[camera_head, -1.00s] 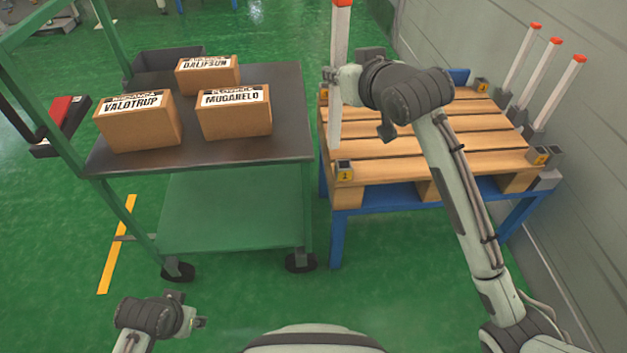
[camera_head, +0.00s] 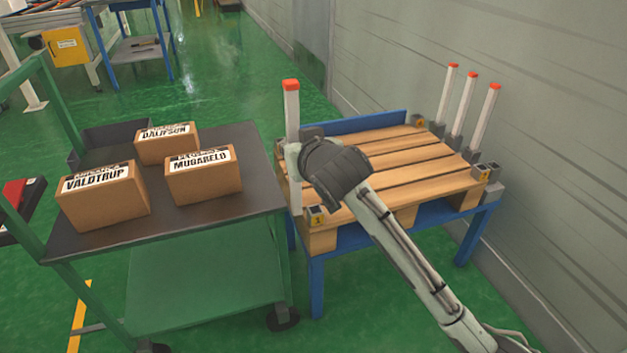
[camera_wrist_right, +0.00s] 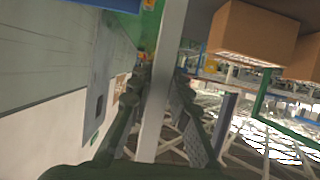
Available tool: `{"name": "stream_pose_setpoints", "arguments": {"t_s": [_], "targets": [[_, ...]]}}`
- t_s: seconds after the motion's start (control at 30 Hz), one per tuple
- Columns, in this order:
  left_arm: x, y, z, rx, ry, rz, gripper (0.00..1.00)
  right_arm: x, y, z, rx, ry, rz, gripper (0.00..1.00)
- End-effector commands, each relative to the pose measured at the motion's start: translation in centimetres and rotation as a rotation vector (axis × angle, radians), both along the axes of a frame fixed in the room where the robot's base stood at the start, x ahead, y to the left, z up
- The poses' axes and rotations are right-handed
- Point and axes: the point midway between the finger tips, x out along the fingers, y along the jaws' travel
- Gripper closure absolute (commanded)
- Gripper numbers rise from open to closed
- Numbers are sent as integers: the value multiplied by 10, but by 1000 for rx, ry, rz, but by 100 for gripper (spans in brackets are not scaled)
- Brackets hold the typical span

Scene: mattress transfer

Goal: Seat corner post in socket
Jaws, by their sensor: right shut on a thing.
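A pale square corner post (camera_head: 292,108) with a red top stands upright at the pallet's left side. My right gripper (camera_head: 292,150) is shut on it around mid-height, partly hidden behind my wrist. In the right wrist view the post (camera_wrist_right: 163,90) runs between the two fingers (camera_wrist_right: 160,100). The post's lower end shows just left of the front-left socket (camera_head: 316,215), marked 1; I cannot tell its height or any contact. Other sockets show at the front-right (camera_head: 487,173) and back-right (camera_head: 418,121) corners. The back-left corner is largely hidden. My left gripper is out of view.
The wooden pallet (camera_head: 400,171) lies on a blue stand (camera_head: 317,285) beside the wall. Three red-topped posts (camera_head: 466,105) stand in a rack at its right. A green cart (camera_head: 205,275) with several labelled cartons (camera_head: 203,177) stands close at left. Floor in front is clear.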

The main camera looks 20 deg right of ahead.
Motion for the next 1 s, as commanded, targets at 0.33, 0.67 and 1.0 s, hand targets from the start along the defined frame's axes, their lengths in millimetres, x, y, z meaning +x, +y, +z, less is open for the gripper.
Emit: {"name": "stream_pose_setpoints", "arguments": {"t_s": [0.33,0.67,1.0], "targets": [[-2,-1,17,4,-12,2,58,38,-54,-39,-1,-2,0,100],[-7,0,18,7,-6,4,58,40,-59,-69,0,1,2,100],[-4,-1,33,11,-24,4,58,41,-59,-82,1,-3,2,100]]}}
